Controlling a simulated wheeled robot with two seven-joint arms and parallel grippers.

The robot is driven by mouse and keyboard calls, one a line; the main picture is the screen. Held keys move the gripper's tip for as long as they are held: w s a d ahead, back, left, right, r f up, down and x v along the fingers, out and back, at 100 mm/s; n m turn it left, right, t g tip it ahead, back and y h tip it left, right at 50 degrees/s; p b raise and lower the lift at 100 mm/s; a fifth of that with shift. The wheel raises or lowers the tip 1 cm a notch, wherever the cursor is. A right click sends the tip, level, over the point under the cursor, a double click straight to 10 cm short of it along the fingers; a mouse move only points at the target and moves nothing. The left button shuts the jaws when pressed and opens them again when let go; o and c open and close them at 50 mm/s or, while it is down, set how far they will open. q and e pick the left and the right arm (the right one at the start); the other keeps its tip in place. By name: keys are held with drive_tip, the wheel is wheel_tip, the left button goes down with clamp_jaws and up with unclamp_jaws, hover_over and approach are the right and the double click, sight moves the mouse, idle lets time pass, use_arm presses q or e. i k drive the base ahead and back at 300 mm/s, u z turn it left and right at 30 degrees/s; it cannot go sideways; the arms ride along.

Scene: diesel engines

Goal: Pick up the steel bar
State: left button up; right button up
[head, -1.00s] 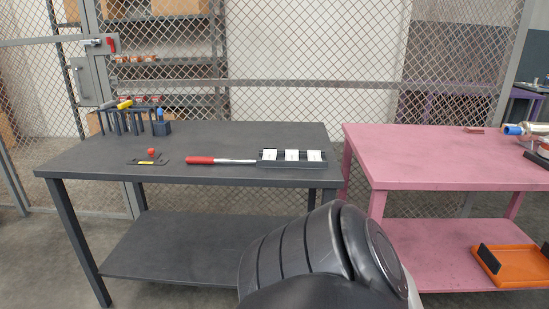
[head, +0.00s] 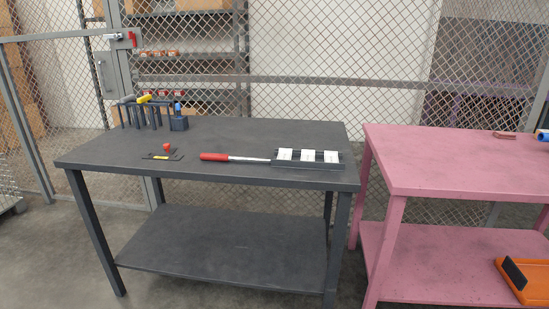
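A steel bar with a red grip (head: 234,158) lies flat on the dark grey table (head: 225,135), near its front edge. Its bare steel shaft points right, and its right end meets or lies just beside a dark tray (head: 309,164) holding white cards or boxes. I cannot tell whether that end touches the tray. Nothing holds the bar. Neither of my grippers is in view.
A tool rack (head: 150,112) with a yellow-handled tool stands at the table's back left. A small flat black item (head: 162,156) with a red knob lies left of the bar. A pink table (head: 455,165) stands to the right, with an orange tray (head: 527,280) on its shelf. Wire fencing is behind.

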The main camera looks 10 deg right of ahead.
sight(204, 157)
drive_tip(key=z, duration=0.25)
drive_tip(key=k, duration=0.35)
drive_tip(key=u, duration=0.7)
drive_tip(key=i, duration=1)
drive_tip(key=z, duration=0.4)
drive_tip(key=i, duration=1)
drive_tip(key=z, duration=1.1)
